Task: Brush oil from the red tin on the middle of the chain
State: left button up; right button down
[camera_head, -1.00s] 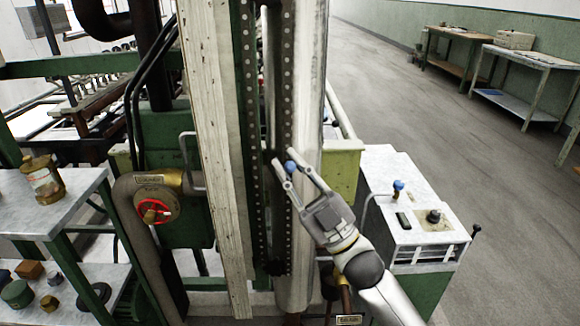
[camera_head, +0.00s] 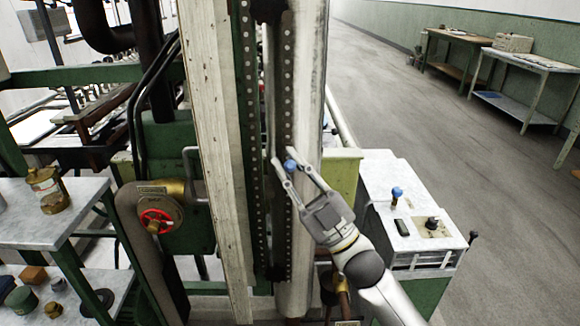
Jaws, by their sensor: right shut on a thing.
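The chain (camera_head: 288,100) runs upright in two dark studded strands between a green post and a pale column. My right gripper (camera_head: 283,162) is in front of the right strand, about midway down. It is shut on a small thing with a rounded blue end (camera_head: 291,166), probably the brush. Its bristles are hidden, and I cannot tell whether it touches the chain. I see no clearly red tin. My left gripper is out of view.
A grey-topped shelf (camera_head: 25,228) stands at the left, with small containers on its lower level. A cabinet (camera_head: 372,170) stands right of my arm.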

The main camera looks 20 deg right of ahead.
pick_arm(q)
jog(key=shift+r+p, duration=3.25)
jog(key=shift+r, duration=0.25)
pick_arm(e)
jog(key=shift+r, duration=3.85)
jog(key=shift+f+b, duration=1.35)
jog(key=shift+f, duration=0.8)
notch_tip(320, 180, down, 2)
jog(key=shift+d+f+b, duration=0.1)
jog(key=shift+f+b, duration=0.05)
jog(key=shift+b, duration=1)
jog(key=shift+f, duration=0.45)
pick_arm(q)
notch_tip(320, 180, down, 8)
jog(key=b, duration=0.3)
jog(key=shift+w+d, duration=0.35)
pick_arm(e)
jog(key=shift+f, duration=1.65)
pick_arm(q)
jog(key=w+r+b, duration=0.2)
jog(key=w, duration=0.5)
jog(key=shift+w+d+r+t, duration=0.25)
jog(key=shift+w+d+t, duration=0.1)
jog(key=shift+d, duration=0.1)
pick_arm(e)
jog(key=shift+f, duration=1.6)
